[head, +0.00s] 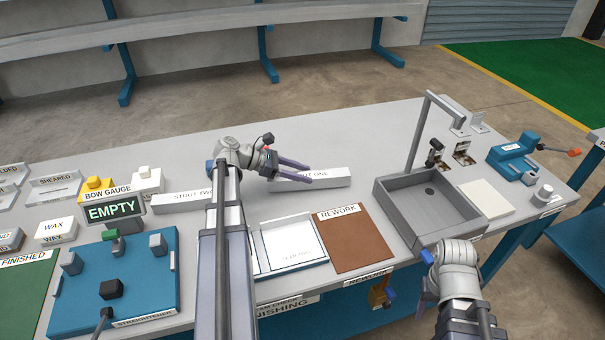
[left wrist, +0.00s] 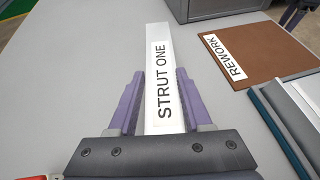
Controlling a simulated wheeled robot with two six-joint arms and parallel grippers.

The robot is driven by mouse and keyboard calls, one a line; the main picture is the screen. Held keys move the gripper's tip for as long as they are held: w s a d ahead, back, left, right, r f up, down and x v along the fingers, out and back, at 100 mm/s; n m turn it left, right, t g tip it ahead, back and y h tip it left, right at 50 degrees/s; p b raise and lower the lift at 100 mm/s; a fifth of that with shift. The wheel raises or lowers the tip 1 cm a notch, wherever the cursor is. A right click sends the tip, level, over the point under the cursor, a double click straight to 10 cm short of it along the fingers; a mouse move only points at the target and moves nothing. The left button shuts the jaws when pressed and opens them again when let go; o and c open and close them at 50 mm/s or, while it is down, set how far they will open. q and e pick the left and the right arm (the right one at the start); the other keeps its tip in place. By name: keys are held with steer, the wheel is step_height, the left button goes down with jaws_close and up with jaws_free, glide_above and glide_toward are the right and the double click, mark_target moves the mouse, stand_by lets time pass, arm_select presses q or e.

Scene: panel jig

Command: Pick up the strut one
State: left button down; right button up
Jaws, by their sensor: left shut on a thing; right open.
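Strut one (head: 325,181) is a long pale bar lying on the grey bench, near the middle in the head view. In the left wrist view strut one (left wrist: 163,60) runs away from me, its "STRUT ONE" label facing up between the fingers. My left gripper (head: 296,171) is at its left part; in the left wrist view the purple fingers (left wrist: 158,103) stand on both sides of it, shut on it. The strut appears to rest on the bench. My right gripper (head: 425,290) is open and empty near the bench's front edge, partly out of clear view.
Strut two (head: 180,202) lies left of my left arm. The brown rework mat (head: 353,240) and white tray (head: 292,244) lie in front. A grey sink (head: 428,203) stands right of strut one. The blue straightener (head: 120,285) shows "EMPTY". The bench behind the struts is clear.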

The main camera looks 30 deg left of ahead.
arm_select(q)
step_height(320, 180, up, 15)
steer(key=p, duration=1.4)
arm_select(e)
step_height(320, 180, up, 15)
steer(key=shift+f, duration=0.15)
arm_select(q)
steer(key=shift+f, duration=0.15)
